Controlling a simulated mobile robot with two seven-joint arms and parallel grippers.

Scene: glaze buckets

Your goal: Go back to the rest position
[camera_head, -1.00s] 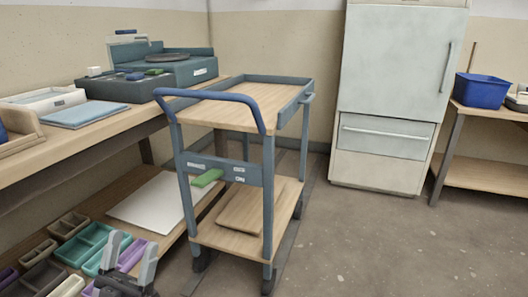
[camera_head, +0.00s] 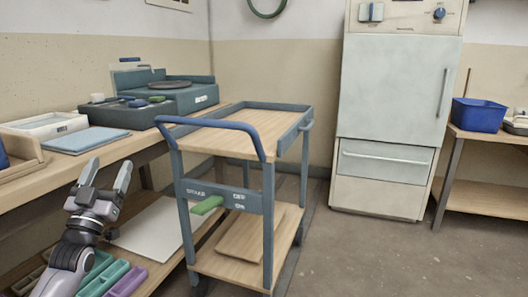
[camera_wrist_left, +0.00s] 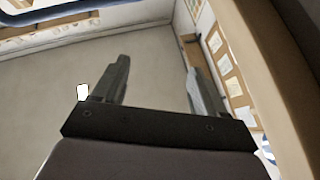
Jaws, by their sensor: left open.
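My left gripper (camera_head: 105,175) is raised at the left of the head view, in front of the workbench edge. Its two fingers are spread and point up, with nothing between them. In the left wrist view the open fingers (camera_wrist_left: 157,80) also show, apart and empty, against a beige wall or ceiling surface. My right gripper is not in the head view.
A blue-handled cart (camera_head: 223,195) with wooden shelves stands right of the gripper. The workbench (camera_head: 60,171) with a blue board (camera_head: 87,140) is on the left, with coloured trays (camera_head: 105,277) below. A cabinet (camera_head: 395,95) stands behind open floor (camera_head: 375,255).

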